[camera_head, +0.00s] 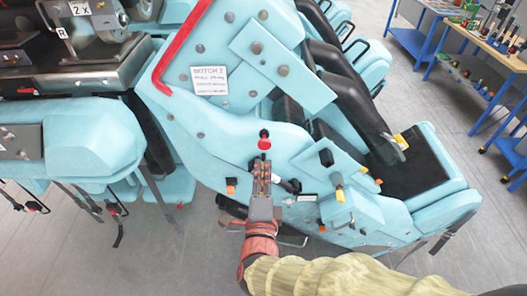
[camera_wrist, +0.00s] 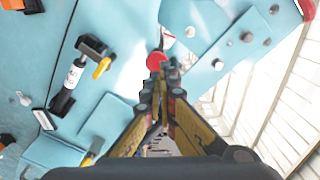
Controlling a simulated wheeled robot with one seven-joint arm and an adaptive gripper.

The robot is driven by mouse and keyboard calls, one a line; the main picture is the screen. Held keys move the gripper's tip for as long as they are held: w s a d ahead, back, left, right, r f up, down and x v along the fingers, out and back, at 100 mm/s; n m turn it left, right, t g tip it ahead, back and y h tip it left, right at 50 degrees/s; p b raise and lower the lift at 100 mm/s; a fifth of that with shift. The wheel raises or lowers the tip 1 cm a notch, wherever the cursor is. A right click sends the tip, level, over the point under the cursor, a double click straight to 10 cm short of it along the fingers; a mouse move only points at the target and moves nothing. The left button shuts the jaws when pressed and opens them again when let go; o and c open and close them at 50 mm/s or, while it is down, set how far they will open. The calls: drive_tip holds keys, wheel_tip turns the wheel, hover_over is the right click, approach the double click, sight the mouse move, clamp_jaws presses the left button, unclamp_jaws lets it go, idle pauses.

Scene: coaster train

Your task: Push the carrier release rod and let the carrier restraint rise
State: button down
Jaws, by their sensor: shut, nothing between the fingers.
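The light-blue carrier (camera_head: 230,120) fills the middle of the head view. A rod with a red knob (camera_head: 264,136) stands at its side; I take it for the release rod. My gripper (camera_head: 264,170) is shut and empty, its fingertips just below the knob in the head view. In the wrist view the red knob (camera_wrist: 154,62) shows just beyond the fingertips (camera_wrist: 161,85), which partly hide it. I cannot tell whether they touch. Black padded bars (camera_head: 350,100), seemingly the restraint, lie over the seat (camera_head: 425,160). The rod's lower part is hidden.
A white label (camera_head: 209,81) and a red bar (camera_head: 180,50) are on the carrier's upper side. Yellow-tipped fittings (camera_head: 338,185) sit to the right of my gripper. Another light-blue carrier (camera_head: 75,140) is at left. Blue-legged workbenches (camera_head: 440,55) stand at back right.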

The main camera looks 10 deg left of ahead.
sight(264, 145)
drive_tip(key=w, duration=0.3)
drive_tip(key=w+a, duration=0.1)
drive_tip(key=w, duration=0.2)
drive_tip(key=shift+a+p, duration=0.1)
drive_tip(key=shift+p, duration=0.2)
drive_tip(key=shift+f, duration=0.1)
